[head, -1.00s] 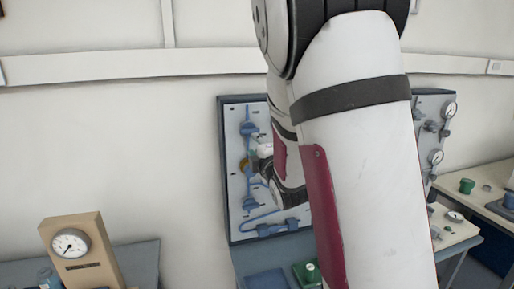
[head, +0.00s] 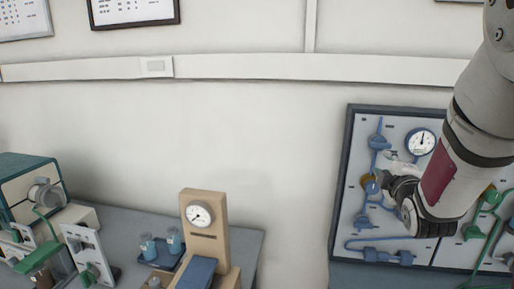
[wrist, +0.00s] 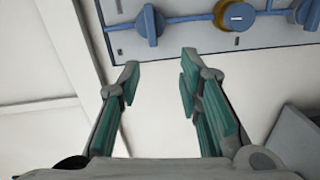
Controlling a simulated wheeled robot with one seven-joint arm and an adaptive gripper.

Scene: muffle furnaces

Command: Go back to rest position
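My gripper (wrist: 162,80) is open in the wrist view, its two teal-padded fingers apart with nothing between them. The grey-white panel (wrist: 190,10) with blue pipework lies beyond the fingertips. It carries a blue valve knob (wrist: 149,25) and a brass-coloured ring fitting (wrist: 229,14). In the head view my arm comes down from the upper right, in front of the wall panel (head: 398,252). The gripper end is near the panel's left half and partly hidden by the wrist, so contact cannot be told there.
A pressure gauge (head: 421,141) and green pipework (head: 487,222) are on the panel. At left, a bench (head: 128,221) bears a wooden gauge stand (head: 207,237), blue beakers (head: 174,240) and a teal-edged furnace-like box (head: 25,186). The wall between is bare.

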